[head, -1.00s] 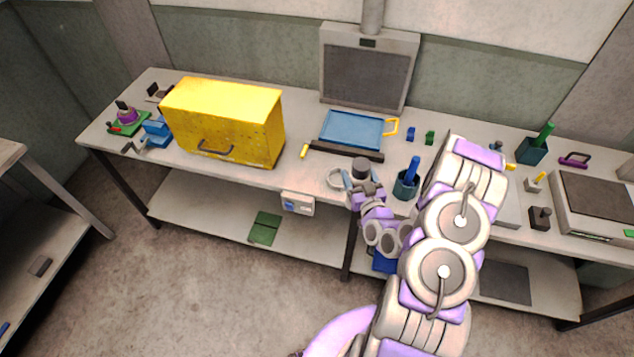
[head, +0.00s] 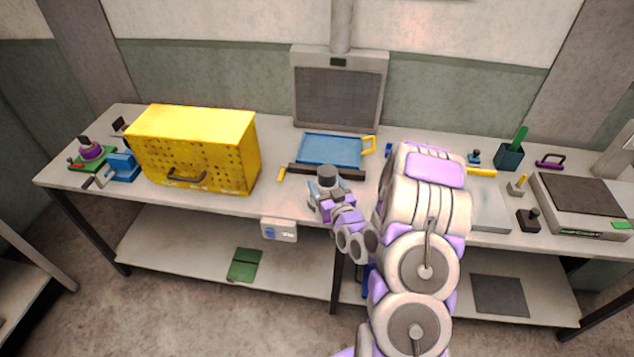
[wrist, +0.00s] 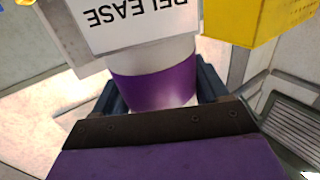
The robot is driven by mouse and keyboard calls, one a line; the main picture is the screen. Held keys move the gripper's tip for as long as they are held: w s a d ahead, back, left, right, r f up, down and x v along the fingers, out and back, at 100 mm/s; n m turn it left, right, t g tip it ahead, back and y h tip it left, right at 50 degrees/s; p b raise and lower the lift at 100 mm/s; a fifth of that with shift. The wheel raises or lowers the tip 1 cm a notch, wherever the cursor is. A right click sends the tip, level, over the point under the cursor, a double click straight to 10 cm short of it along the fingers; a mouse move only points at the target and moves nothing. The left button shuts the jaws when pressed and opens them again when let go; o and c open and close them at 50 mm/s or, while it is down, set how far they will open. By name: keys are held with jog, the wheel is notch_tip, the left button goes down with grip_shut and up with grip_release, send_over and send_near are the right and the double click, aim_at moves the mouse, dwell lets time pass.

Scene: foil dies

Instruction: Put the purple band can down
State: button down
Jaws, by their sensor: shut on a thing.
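The purple band can (wrist: 152,85) is white with a wide purple band, seen close in the wrist view. My gripper (wrist: 158,95) is shut on it, with dark blue fingers on both sides of the band. A white panel (wrist: 115,22) printed "RELEASE", upside down, covers the can's upper part in that view. In the head view my gripper (head: 326,188) is at the bench's front part, in front of the blue tray. A dark grey round top (head: 327,172) shows between the fingers. I cannot tell whether the can touches the bench.
The yellow cabinet (head: 195,148) stands left on the bench (head: 268,205). The blue tray (head: 330,150) lies behind a dark bar (head: 325,171). A dark green holder (head: 509,157) and a scale-like box (head: 585,205) are at right.

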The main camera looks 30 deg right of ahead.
jog(key=w+d+f+b, duration=0.2)
jog(key=w+f+b, duration=0.2)
jog(key=w, duration=0.5)
jog(key=shift+d+b, duration=0.2)
jog(key=shift+b, duration=0.4)
jog(key=shift+c, duration=1.7)
grip_release()
jog(key=o, duration=0.3)
jog(key=shift+d+f, duration=0.1)
jog(key=shift+o, duration=0.2)
jog(key=shift+d, duration=0.2)
